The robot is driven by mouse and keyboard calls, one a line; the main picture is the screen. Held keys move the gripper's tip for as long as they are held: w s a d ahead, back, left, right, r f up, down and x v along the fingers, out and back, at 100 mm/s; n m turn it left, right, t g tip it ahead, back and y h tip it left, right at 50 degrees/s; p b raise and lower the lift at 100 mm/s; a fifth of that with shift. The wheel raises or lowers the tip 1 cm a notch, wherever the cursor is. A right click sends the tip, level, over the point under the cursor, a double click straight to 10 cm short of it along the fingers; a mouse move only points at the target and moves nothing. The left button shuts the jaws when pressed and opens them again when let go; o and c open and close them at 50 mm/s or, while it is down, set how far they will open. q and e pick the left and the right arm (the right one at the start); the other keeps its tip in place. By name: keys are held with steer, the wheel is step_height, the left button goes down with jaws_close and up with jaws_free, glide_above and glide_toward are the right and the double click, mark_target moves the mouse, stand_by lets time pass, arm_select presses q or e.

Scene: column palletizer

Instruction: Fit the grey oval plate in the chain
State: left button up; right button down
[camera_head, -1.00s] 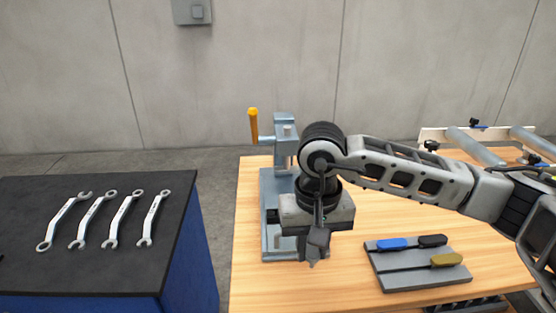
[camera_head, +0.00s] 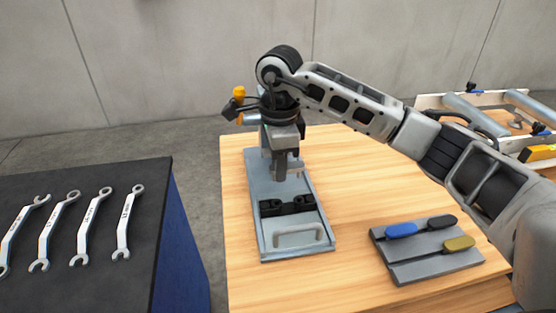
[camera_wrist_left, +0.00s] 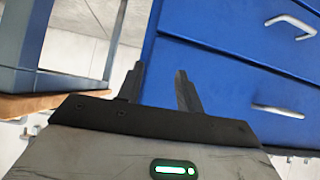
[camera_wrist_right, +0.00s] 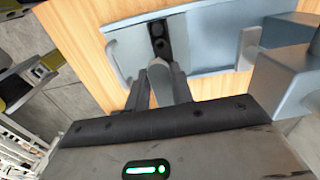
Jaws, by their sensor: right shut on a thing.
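My right gripper (camera_head: 284,168) points down over the far part of the grey press fixture. In the right wrist view my right gripper (camera_wrist_right: 162,95) is shut on the grey oval plate (camera_wrist_right: 159,70), whose rounded end shows between the fingers. The black chain piece (camera_head: 288,205) lies across the fixture bed, nearer the front than the gripper in the head view. The chain (camera_wrist_right: 157,35) also shows beyond the plate in the right wrist view; the plate looks apart from it. My left gripper (camera_wrist_left: 160,90) is open and empty, beside a blue drawer cabinet.
The press fixture (camera_head: 262,225) stands on the wooden table (camera_head: 350,190), its orange-handled lever (camera_head: 239,93) behind my wrist. A grey tray (camera_head: 425,265) holds blue, black and olive oval plates. Several wrenches lie on the dark bench (camera_head: 140,255). Table between fixture and tray is clear.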

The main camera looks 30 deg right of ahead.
mark_target(281, 203)
steer(key=f+b, duration=0.1)
steer(key=f, duration=0.1)
steer(key=f+b, duration=0.1)
steer(key=f, duration=0.1)
steer(key=f+b, duration=0.1)
steer(key=f, duration=0.1)
steer(key=shift+d, duration=0.4)
arm_select(q)
steer(key=shift+w+d+f, duration=0.35)
steer(key=shift+d+f, duration=0.2)
steer(key=shift+f, duration=0.1)
arm_select(e)
steer(key=shift+f, duration=0.35)
arm_select(q)
steer(key=shift+f+b, duration=0.2)
steer(key=shift+b, duration=0.1)
arm_select(e)
steer(key=shift+w+a, duration=0.1)
steer(key=shift+f, duration=0.1)
steer(key=shift+f, duration=0.15)
arm_select(q)
steer(key=shift+w+f+b, duration=0.1)
steer(key=shift+f+b, duration=0.35)
steer(key=shift+b, duration=0.15)
arm_select(e)
steer(key=shift+f, duration=0.4)
